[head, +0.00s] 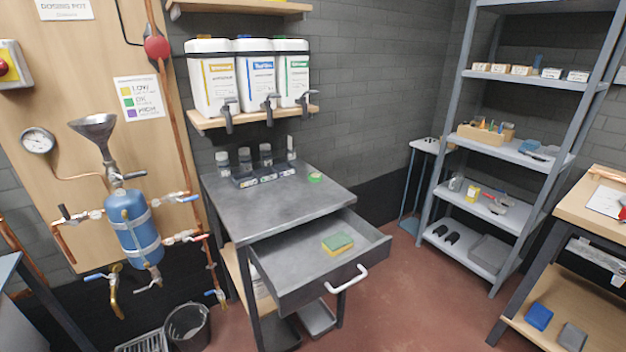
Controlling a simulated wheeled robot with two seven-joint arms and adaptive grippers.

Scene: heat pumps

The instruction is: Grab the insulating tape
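I cannot tell for certain which object is the insulating tape. A small flat green item (315,177) lies on the grey tabletop (262,208) near its back right edge; it is too small to tell whether it is a tape roll. Several small items also sit on the grey metal shelving at the right, too small to identify. Neither of my grippers shows in the head view.
The table's drawer (290,298) is pulled open with a green-and-yellow sponge (338,244) inside. Several small bottles stand at the table's back. Metal shelving (480,205) and a wooden workbench (592,205) are at the right. Red floor (400,290) between them is clear.

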